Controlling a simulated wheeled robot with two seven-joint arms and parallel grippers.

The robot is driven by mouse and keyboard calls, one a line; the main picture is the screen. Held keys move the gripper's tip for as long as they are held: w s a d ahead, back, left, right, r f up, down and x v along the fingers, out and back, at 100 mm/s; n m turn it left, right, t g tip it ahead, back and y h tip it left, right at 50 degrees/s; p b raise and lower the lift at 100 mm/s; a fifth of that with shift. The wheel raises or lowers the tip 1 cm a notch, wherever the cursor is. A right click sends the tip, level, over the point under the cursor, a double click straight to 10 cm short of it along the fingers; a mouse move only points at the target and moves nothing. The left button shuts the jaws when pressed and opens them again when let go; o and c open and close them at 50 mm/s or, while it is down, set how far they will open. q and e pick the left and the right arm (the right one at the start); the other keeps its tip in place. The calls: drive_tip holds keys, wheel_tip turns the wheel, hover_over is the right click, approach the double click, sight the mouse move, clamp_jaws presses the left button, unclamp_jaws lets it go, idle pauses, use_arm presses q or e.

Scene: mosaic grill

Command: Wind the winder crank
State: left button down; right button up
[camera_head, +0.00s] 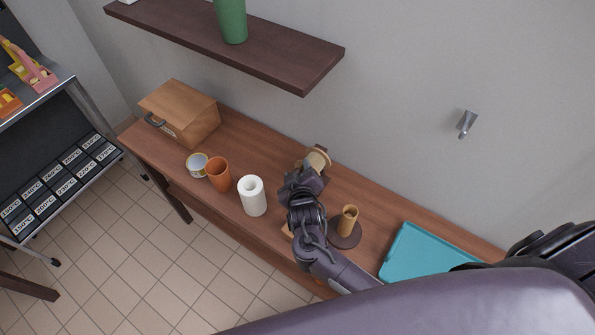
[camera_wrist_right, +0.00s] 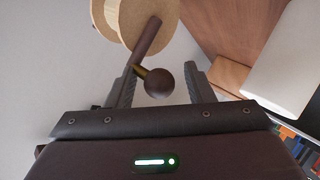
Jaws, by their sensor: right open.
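The winder (camera_head: 318,159) stands at the back of the wooden bench, partly hidden behind my right gripper (camera_head: 304,177). In the right wrist view its pale round spool (camera_wrist_right: 140,18) shows at the top. A dark brown crank arm (camera_wrist_right: 147,40) runs down from it to a brass pin and a dark ball knob (camera_wrist_right: 158,83). My right gripper (camera_wrist_right: 162,72) is open, with the knob between its two fingers. Gaps show on both sides of the knob, wider on the right. My left gripper is not in view.
A paper roll (camera_head: 252,196), an orange cup (camera_head: 218,173), a tin (camera_head: 196,165) and a wooden box (camera_head: 181,112) stand left of the gripper. A wooden cylinder on a dark disc (camera_head: 346,231) and a teal tray (camera_head: 424,252) are right. A shelf (camera_head: 270,57) hangs above.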

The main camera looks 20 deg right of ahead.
drive_tip(key=shift+s+a+r, duration=0.1)
drive_tip(key=shift+s, duration=0.4)
drive_tip(key=b+v, duration=0.1)
drive_tip(key=v, duration=0.5)
drive_tip(key=shift+s+r+b, duration=0.25)
drive_tip(key=shift+s+b, duration=0.05)
drive_tip(key=shift+s, duration=0.05)
drive_tip(key=shift+a, duration=0.1)
